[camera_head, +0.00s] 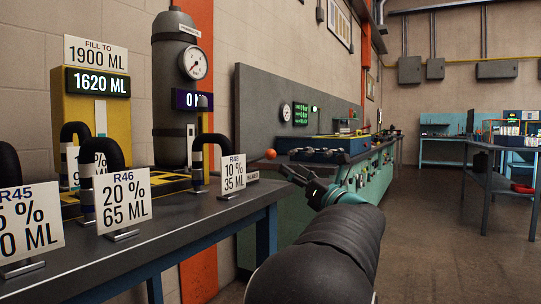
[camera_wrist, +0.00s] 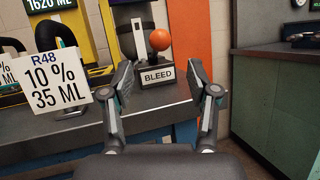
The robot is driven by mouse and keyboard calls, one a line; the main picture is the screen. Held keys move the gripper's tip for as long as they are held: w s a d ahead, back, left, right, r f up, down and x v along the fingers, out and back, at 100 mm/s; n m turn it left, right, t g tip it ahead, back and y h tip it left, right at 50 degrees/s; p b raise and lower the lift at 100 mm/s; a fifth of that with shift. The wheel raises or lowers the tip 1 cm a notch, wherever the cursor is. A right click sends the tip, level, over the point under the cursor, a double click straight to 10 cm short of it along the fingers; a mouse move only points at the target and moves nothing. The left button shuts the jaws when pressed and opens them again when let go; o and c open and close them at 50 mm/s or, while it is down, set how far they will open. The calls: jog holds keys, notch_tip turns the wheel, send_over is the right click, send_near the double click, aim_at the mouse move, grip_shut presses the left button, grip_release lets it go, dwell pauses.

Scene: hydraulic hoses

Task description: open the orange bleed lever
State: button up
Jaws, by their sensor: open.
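In the head view the orange ball (camera_head: 271,154) shows at the right end of the bench, left of my gripper. My gripper (camera_head: 292,174) is open and empty. In the wrist view its two fingers (camera_wrist: 168,84) stand apart, with the lever beyond and between them, not touched.
The R48 card (camera_wrist: 54,81) and a black hose (camera_head: 211,150) stand left of the lever on the dark bench (camera_head: 180,236). A grey cylinder with a gauge (camera_head: 193,63) and a yellow unit reading 1620 ML (camera_head: 97,84) stand behind. A green test bench (camera_head: 370,172) lies right.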

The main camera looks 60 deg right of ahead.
aim_at(275, 157)
jog(key=x, duration=1)
jog(key=shift+w+p, duration=0.1)
jog(key=shift+p, duration=0.2)
jog(key=shift+c, duration=0.2)
grip_shut()
